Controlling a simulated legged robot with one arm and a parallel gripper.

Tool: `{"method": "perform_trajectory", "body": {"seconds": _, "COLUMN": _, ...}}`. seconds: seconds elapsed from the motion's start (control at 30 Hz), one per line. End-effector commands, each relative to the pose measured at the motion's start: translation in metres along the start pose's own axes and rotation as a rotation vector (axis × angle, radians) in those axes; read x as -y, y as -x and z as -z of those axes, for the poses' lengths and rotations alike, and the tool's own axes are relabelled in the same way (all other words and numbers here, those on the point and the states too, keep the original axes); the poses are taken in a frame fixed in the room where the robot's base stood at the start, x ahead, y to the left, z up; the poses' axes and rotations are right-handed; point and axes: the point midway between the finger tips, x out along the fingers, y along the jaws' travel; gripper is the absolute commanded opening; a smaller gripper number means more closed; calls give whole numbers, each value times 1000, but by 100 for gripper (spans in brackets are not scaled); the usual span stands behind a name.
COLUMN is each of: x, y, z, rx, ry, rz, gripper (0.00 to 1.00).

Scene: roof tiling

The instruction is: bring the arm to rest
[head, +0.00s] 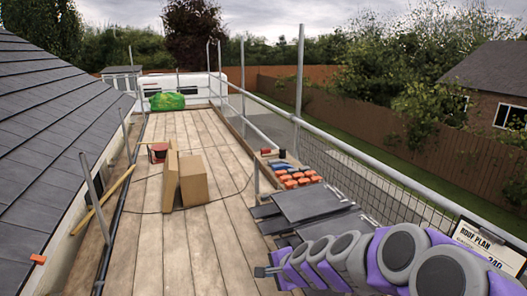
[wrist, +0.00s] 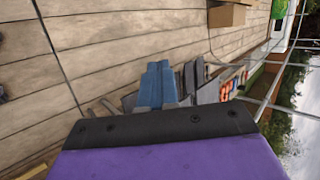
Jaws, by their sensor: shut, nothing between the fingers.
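My purple and grey arm reaches in from the lower right of the head view. My gripper (head: 268,271) is at its left end, low in the picture, over the plank deck next to the dark roof tiles. Its fingers (wrist: 157,86) show blue-grey in the wrist view, close together with nothing between them. The wrist view is turned on its side, with planks at left and sky at right. Stacked dark tiles (head: 305,204) lie just beyond my arm.
The plank deck (head: 165,240) is mostly clear. Orange items (head: 297,179) lie beyond the tiles. Guard rails (head: 350,152) run along the right; a tiled roof (head: 50,120) rises at left. A roof plan board (head: 488,245) hangs at right.

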Motion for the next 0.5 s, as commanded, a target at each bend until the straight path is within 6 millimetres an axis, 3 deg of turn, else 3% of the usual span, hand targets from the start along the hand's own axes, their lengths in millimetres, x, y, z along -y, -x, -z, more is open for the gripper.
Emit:
{"method": "perform_trajectory", "body": {"seconds": 0.07, "x": -5, "y": 26, "z": -29, "rx": 53, "ry": 138, "rz": -36, "gripper": 0}}
{"method": "perform_trajectory", "body": {"seconds": 0.2, "x": -35, "y": 67, "z": -71, "rx": 143, "ry": 373, "rz": -141, "gripper": 0}}
{"method": "perform_trajectory", "body": {"seconds": 0.33, "x": -73, "y": 109, "z": -96, "rx": 208, "ry": 567, "rz": -259, "gripper": 0}}
{"method": "perform_trajectory", "body": {"seconds": 0.5, "x": -137, "y": 170, "z": -106, "rx": 280, "ry": 772, "rz": -444, "gripper": 0}}
